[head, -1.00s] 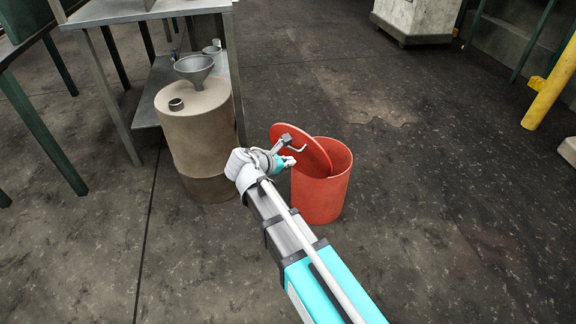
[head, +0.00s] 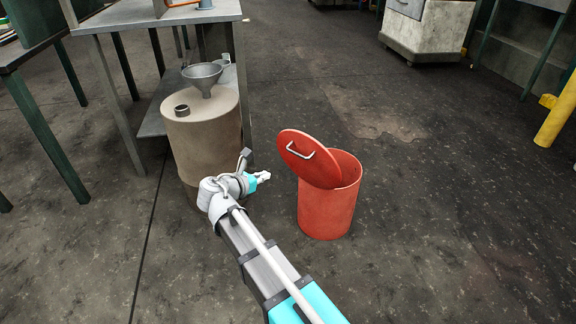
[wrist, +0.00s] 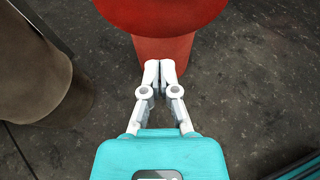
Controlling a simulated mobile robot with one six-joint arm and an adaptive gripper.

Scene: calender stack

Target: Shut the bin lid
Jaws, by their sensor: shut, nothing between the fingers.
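The red bin (head: 328,212) stands upright on the floor, right of my gripper. Its round red lid (head: 306,172) is raised and tilted on the bin's left side, with a pale handle (head: 301,151) on its face. The bin's opening shows to the right of the lid. My gripper (head: 266,176) is shut and empty, left of the lid and apart from it in the head view. In the wrist view my fingertips (wrist: 160,65) meet in front of the red bin wall (wrist: 165,52), with the lid (wrist: 160,12) at the top edge.
A tan drum (head: 205,135) with a metal funnel (head: 203,76) on top stands close behind and left of my gripper. A metal table (head: 160,15) is behind it. Open floor lies right of the bin, with a yellow post (head: 560,112) farther off.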

